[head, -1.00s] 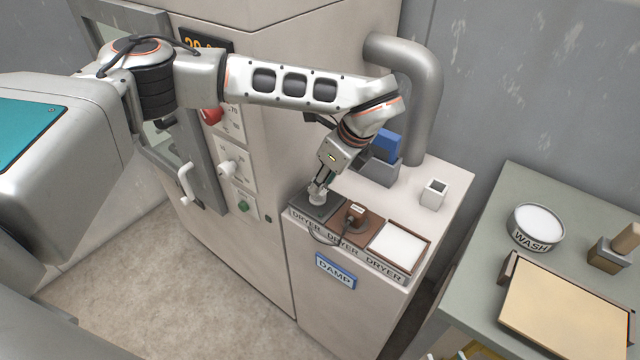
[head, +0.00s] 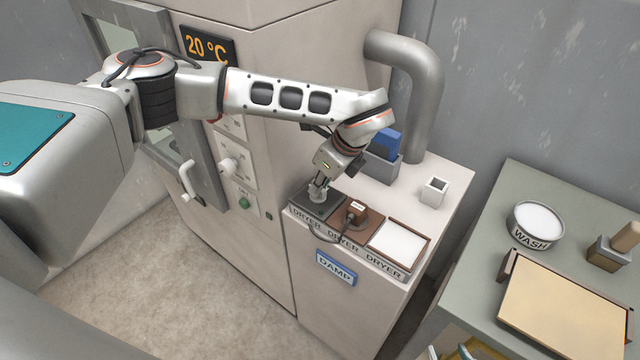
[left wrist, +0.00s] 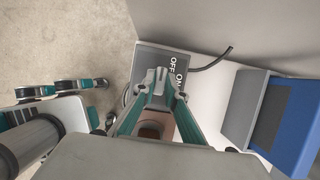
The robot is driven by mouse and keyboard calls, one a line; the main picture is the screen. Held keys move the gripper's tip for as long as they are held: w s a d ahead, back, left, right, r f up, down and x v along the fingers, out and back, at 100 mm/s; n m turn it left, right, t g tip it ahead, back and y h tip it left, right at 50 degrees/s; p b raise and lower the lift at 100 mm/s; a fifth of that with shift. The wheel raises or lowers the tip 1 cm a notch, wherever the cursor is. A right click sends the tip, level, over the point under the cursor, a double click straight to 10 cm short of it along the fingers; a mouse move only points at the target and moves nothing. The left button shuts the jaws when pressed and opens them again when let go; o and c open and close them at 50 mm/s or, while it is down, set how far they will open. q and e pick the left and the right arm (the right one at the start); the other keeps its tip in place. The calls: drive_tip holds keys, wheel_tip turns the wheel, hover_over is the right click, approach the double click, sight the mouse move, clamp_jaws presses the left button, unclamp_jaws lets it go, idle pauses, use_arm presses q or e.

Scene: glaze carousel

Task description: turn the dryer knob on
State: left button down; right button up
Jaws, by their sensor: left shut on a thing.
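The dryer knob (head: 318,197) is a small pale knob on a dark plate (head: 329,208) at the near left corner of the dryer's white top. My left gripper (head: 318,188) reaches down and is shut on the knob. In the left wrist view the fingers close around the knob (left wrist: 160,76), beside the printed words OFF and ON on the plate (left wrist: 148,57). The fingers partly cover the knob, so I cannot tell which word it points at. My right gripper (left wrist: 98,100) appears at the left of the wrist view, its fingers apart and empty.
Right of the plate are a brown block (head: 363,217) with a cable and a white framed pad (head: 398,244). A grey holder with a blue piece (head: 387,143) and a white cup (head: 434,190) stand behind. A blue DAMP sign (head: 336,269) is on the front.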

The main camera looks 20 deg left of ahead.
use_arm(q)
drive_tip(key=shift+m+b, duration=0.35)
drive_tip(key=shift+m, duration=0.25)
drive_tip(key=m+b, duration=0.1)
drive_tip(key=m, duration=0.1)
drive_tip(key=m+t+h+b, duration=0.1)
drive_tip(key=m, duration=0.1)
drive_tip(key=shift+s+a+f+t, duration=0.1)
drive_tip(key=shift+f+t, duration=0.05)
drive_tip(key=shift+t, duration=0.15)
drive_tip(key=m+h+b, duration=0.1)
drive_tip(key=m, duration=0.2)
drive_tip(key=shift+s+a+t+b, duration=0.1)
drive_tip(key=shift+t+b, duration=0.3)
drive_tip(key=shift+m+t+h+b, duration=0.3)
drive_tip(key=shift+m+h+b, duration=0.35)
drive_tip(key=shift+m, duration=1.15)
drive_tip(key=shift+r+h, duration=0.2)
drive_tip(key=shift+h, duration=0.05)
drive_tip(key=c, duration=2.1)
unclamp_jaws()
drive_tip(key=v, duration=1.2)
